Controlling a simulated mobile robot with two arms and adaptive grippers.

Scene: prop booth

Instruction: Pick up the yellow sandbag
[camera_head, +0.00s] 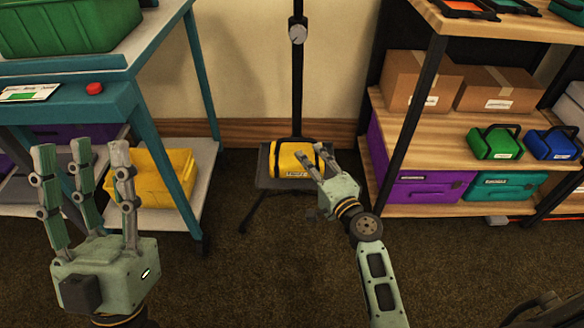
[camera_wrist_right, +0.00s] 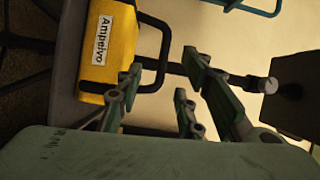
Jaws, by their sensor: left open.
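The yellow sandbag (camera_head: 290,159) with black straps and a white label lies on a low dark platform (camera_head: 265,183) at the foot of a black stand. In the right wrist view the sandbag (camera_wrist_right: 112,45) is at upper left, with its black handle (camera_wrist_right: 165,50) sticking out toward my fingers. My right gripper (camera_head: 312,160) is open in front of the sandbag's right part, overlapping it in the head view. In the right wrist view its fingers (camera_wrist_right: 160,82) are spread apart with nothing gripped; contact cannot be told. My left gripper (camera_head: 82,160) is open and empty at the left, fingers pointing up.
A teal-framed bench (camera_head: 150,62) with a yellow bin (camera_head: 165,178) on its lower shelf stands left. A wooden shelf (camera_head: 440,121) with cardboard boxes, green and blue bags and coloured cases stands close right. The stand's pole (camera_head: 297,85) rises behind the sandbag.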

